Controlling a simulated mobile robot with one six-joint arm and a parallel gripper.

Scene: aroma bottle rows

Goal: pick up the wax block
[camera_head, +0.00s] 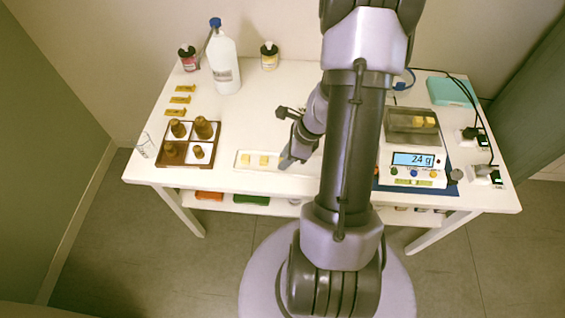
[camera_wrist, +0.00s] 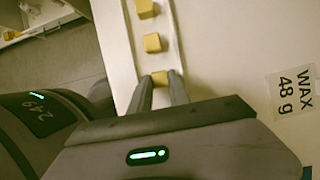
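Yellow wax blocks sit in a row in a narrow white tray (camera_head: 240,166). Two blocks, the left one (camera_head: 246,160) and the middle one (camera_head: 263,160), show in the head view. In the wrist view, a wax block (camera_wrist: 160,78) is between the fingertips of my gripper (camera_wrist: 160,86), with two more blocks, one nearer (camera_wrist: 152,43) and one farther (camera_wrist: 147,9), up the tray. My gripper (camera_head: 286,162) is low at the tray's right part in the head view and hides that block there. Its fingers are apart; contact with the block is not clear.
A scale (camera_head: 412,165) reading 24 g carries a clear container (camera_head: 398,125) with yellow blocks. A brown bottle rack (camera_head: 172,161), a white bottle (camera_head: 224,66) and yellow labels (camera_head: 180,99) stand left. A card (camera_wrist: 292,92) reads WAX 48 g. The table between is mostly clear.

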